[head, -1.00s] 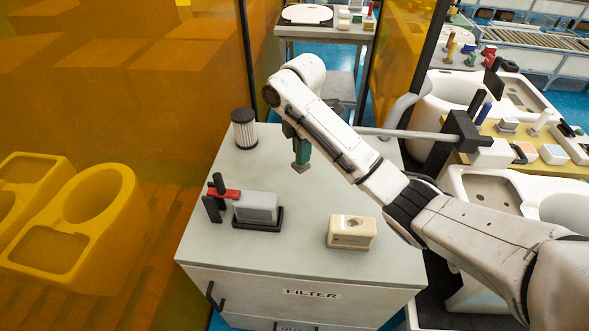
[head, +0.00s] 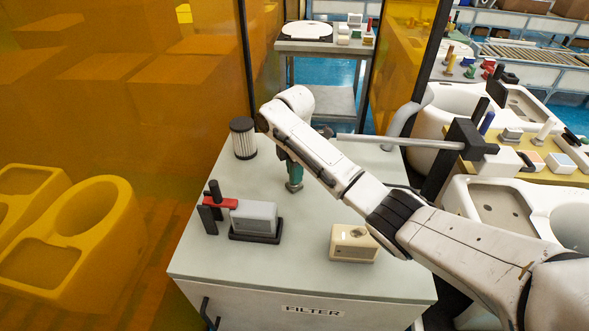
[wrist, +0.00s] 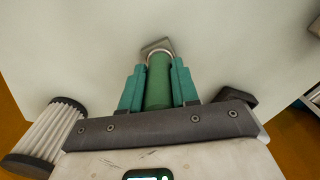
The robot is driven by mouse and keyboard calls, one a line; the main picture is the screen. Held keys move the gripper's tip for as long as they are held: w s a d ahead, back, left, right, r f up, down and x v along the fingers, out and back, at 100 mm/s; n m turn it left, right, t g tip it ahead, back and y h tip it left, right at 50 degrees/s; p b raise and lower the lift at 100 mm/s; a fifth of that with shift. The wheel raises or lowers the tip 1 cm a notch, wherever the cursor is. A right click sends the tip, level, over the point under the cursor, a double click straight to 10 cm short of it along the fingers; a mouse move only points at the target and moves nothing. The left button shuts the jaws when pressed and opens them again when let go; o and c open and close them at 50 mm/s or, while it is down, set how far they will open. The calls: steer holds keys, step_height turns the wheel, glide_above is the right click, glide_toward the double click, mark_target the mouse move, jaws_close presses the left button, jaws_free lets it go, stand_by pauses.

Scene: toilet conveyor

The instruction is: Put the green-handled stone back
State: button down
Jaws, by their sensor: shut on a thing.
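My gripper (head: 292,166) is shut on the green-handled stone (head: 294,187) and hangs over the pale cabinet top. In the wrist view the green handle (wrist: 158,82) stands between the two teal fingers, and a small grey stone end (wrist: 157,46) shows beyond it. I cannot tell whether the stone touches the top or hovers just above it. My own arm reaches in from the right.
On the cabinet top (head: 200,262) are a black-capped pleated filter (head: 244,140), a grey block in a black tray with a red clamp (head: 254,218), and a cream box (head: 353,243). The front middle is clear.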

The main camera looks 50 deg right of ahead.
steer(key=shift+f, duration=0.1)
steer(key=c, duration=0.8)
jaws_free()
steer(key=shift+c, duration=0.2)
step_height(320, 180, up, 12)
steer(key=p, duration=0.3)
